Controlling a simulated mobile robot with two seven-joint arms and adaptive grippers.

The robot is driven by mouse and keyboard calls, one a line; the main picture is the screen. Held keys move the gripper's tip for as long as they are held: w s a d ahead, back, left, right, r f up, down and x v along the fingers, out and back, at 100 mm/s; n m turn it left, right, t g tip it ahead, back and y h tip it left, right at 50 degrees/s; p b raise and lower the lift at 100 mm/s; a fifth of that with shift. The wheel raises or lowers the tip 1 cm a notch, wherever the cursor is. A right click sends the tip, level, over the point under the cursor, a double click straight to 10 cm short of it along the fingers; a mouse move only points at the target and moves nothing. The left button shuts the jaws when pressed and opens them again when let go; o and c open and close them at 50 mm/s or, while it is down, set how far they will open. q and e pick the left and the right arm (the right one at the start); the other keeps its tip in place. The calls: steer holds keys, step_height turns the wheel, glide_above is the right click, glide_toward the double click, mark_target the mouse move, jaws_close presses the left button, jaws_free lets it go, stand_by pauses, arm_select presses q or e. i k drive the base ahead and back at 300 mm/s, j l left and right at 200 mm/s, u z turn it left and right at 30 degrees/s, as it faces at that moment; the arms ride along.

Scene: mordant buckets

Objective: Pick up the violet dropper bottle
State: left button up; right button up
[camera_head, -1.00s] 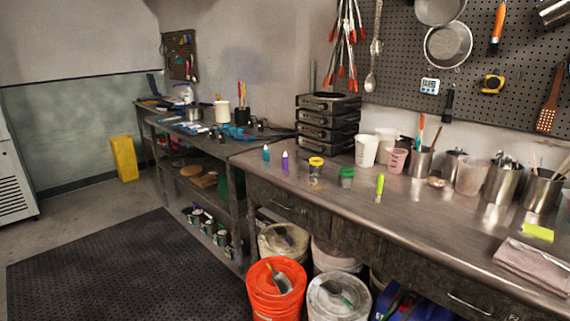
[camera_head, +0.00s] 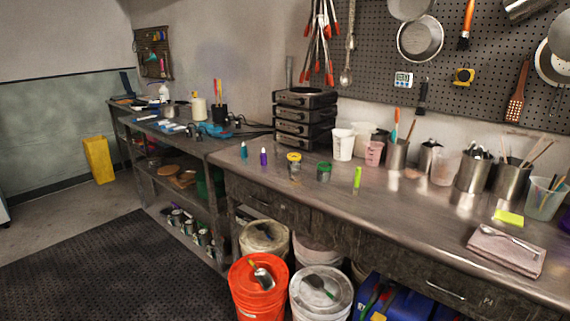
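The violet dropper bottle (camera_head: 264,158) stands upright near the left end of the metal workbench (camera_head: 400,205). It is small, with a pale tip. A teal dropper bottle (camera_head: 243,151) stands just to its left. A jar with a yellow lid (camera_head: 294,165) stands to its right. Neither of my grippers shows in the head view.
A green-lidded jar (camera_head: 324,172) and a lime green item (camera_head: 357,178) stand farther right. Black stacked trays (camera_head: 304,118) and a white cup (camera_head: 343,143) are behind. An orange bucket (camera_head: 258,290) and a white-lidded bucket (camera_head: 321,292) stand below the bench front.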

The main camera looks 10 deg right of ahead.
mark_target(262, 155)
steer(key=i+j+u, duration=0.5)
steer(key=i, duration=0.25)
steer(key=i+u, duration=0.25)
steer(key=i, duration=0.15)
steer(key=i+u, duration=0.1)
steer(key=i, duration=1.65)
steer(key=i+j+z, duration=0.1)
steer(key=i+z, duration=0.35)
steer(key=i+j+z, duration=0.2)
steer(key=z, duration=0.2)
steer(key=i+j+z, duration=0.3)
steer(key=z, duration=0.15)
steer(key=i+j+z, duration=0.2)
steer(key=j+z, duration=0.25)
steer(key=i+l, duration=0.05)
